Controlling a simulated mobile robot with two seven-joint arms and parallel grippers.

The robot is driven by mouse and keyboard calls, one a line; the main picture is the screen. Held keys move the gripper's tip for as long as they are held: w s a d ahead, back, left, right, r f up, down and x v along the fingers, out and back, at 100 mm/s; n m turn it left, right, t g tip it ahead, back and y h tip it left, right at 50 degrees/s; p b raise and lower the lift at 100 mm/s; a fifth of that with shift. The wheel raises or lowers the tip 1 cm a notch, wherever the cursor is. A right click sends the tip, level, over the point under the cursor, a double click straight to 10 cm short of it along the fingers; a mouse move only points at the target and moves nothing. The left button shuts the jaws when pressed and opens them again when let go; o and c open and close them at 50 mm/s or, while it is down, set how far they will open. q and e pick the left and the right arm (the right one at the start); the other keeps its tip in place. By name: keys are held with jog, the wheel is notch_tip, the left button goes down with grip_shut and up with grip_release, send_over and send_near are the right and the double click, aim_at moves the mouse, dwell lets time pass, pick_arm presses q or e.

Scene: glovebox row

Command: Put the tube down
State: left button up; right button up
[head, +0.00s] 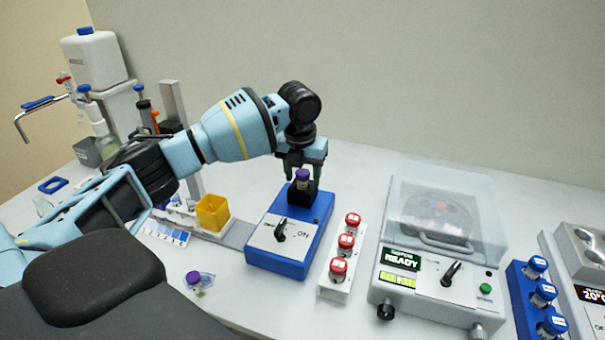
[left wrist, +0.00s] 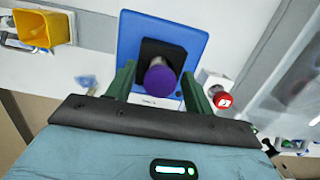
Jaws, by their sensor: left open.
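A tube with a purple cap (head: 302,175) stands upright in the black holder (head: 301,194) on top of a blue device (head: 262,255) with a dial. In the left wrist view the purple cap (left wrist: 162,79) shows between my gripper's two green fingers. My left gripper (head: 302,168) points down over the tube, with its fingers apart on both sides of the cap. In the left wrist view the fingers of my left gripper (left wrist: 158,85) stand clear of the cap. The tube's lower part is hidden in the holder. My right gripper is not in view.
A white rack with red-capped tubes (head: 346,245) stands just right of the blue device. A lidded centrifuge (head: 440,245) is further right. A yellow bin (head: 212,212) stands to the left. Another purple-capped tube (head: 194,280) is at the front left.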

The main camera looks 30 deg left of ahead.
pick_arm(q)
notch_tip(320, 180, up, 12)
jog(key=s, duration=0.1)
jog(key=shift+s+d+r, duration=0.15)
jog(key=shift+s+d, duration=0.05)
dwell(0.8)
